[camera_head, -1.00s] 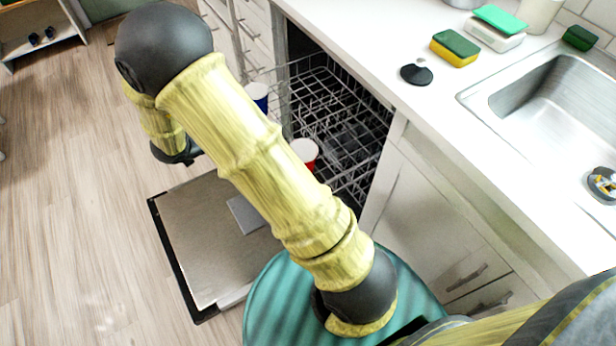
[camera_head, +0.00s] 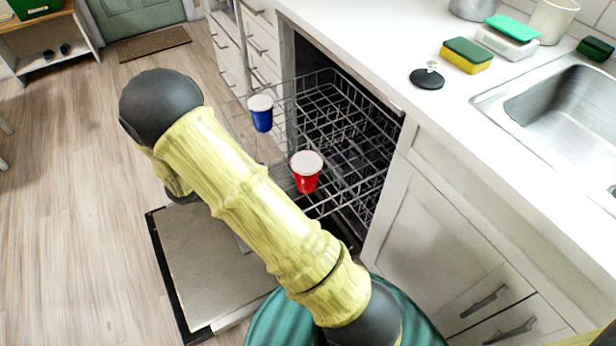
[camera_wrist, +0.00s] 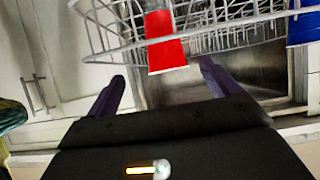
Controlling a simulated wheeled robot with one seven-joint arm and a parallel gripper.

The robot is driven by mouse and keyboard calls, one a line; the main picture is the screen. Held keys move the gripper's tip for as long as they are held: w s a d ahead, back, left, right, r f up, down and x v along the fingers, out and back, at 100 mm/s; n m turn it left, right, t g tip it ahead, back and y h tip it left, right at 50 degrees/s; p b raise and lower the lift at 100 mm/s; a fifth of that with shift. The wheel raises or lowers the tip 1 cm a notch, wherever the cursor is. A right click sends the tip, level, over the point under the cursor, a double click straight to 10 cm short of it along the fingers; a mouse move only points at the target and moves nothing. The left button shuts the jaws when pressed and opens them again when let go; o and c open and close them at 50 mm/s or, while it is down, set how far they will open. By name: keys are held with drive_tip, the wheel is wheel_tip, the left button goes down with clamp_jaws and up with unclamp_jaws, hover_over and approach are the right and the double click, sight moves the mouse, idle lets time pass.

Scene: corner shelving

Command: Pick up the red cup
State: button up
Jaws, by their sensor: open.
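The red cup (camera_head: 307,172) has a white top and sits at the front of the dishwasher's wire rack (camera_head: 340,150) in the head view. In the wrist view the red cup (camera_wrist: 164,42) is at the top centre, just beyond and between my fingertips, against the wire rack (camera_wrist: 110,30). My gripper (camera_wrist: 160,80) is open and empty, with its two dark purple fingers apart. In the head view my gripper is hidden behind my arm.
A blue cup (camera_head: 261,113) stands at the rack's left; it also shows in the wrist view (camera_wrist: 303,28). The open dishwasher door (camera_head: 205,255) lies low below the rack. The counter (camera_head: 380,50) holds sponges (camera_head: 466,55) and a black stopper (camera_head: 427,78). Open floor lies left.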

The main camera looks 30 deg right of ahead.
sight(296, 178)
drive_tip(key=b+x, duration=0.2)
drive_tip(key=x, duration=0.5)
drive_tip(key=shift+f, duration=0.15)
drive_tip(key=shift+d, duration=0.25)
drive_tip(key=shift+f, duration=0.1)
drive_tip(key=shift+w+d+f+b, duration=0.1)
drive_tip(key=shift+d+f+b, duration=0.15)
drive_tip(key=shift+b, duration=0.25)
drive_tip(key=b+x, duration=0.1)
drive_tip(key=x, duration=0.1)
drive_tip(key=b+x, duration=0.1)
drive_tip(key=x, duration=0.1)
drive_tip(key=shift+w+d+f, duration=0.2)
drive_tip(key=shift+w, duration=0.05)
drive_tip(key=shift+c, duration=0.2)
drive_tip(key=c, duration=1.1)
